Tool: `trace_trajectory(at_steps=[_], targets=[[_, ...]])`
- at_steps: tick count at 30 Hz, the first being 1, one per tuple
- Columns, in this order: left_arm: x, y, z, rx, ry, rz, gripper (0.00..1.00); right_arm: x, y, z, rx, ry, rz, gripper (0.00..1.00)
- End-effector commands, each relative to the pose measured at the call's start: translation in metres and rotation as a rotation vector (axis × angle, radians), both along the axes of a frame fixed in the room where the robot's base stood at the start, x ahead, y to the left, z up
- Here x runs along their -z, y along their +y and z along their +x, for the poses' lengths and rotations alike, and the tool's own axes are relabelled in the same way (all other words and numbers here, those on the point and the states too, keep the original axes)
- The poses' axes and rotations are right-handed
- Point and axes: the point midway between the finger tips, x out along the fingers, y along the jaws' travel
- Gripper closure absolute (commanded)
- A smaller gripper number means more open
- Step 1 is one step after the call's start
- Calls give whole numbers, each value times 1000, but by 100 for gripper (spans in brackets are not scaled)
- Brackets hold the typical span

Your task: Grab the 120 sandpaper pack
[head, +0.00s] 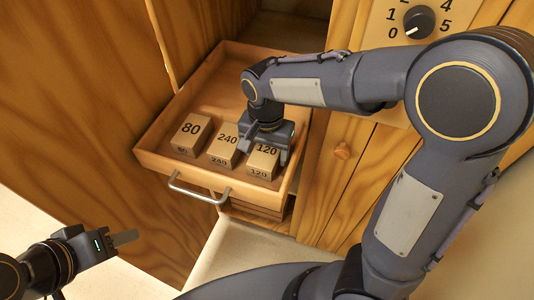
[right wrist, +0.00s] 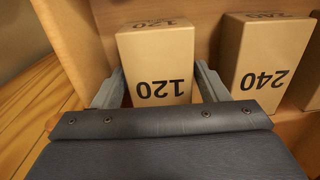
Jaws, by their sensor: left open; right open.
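The 120 sandpaper pack (head: 264,161) is a tan box marked 120, at the right end of the row in the open drawer (head: 215,190). In the right wrist view the 120 pack (right wrist: 156,62) stands between the two fingers of my right gripper (right wrist: 158,88). The fingers are open, one on each side of it. In the head view my right gripper (head: 268,145) is down in the drawer and covers part of the pack. My left gripper (head: 125,238) is at the lower left, open and empty, away from the drawer.
The 240 pack (head: 224,142) stands left of the 120 pack in the head view, and the 80 pack (head: 190,132) is further left. In the wrist view the 240 pack (right wrist: 264,62) is close to one finger. A metal handle (head: 198,194) is on the drawer front. A dial (head: 419,21) is at upper right.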

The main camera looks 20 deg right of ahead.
Motion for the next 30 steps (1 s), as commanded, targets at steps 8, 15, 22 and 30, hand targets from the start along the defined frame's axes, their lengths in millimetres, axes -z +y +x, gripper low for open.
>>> trace_trajectory(at_steps=[8,15,22,30], targets=[[0,0,0,0,0,0,56,0,0,0,0,0,0,58],[0,0,0,0,0,0,56,-1,0,0,0,0,0,70],[-1,0,0,0,0,0,56,-7,0,0,0,-1,1,70],[-3,0,0,0,0,0,56,-47,11,-6,-5,-6,5,70]])
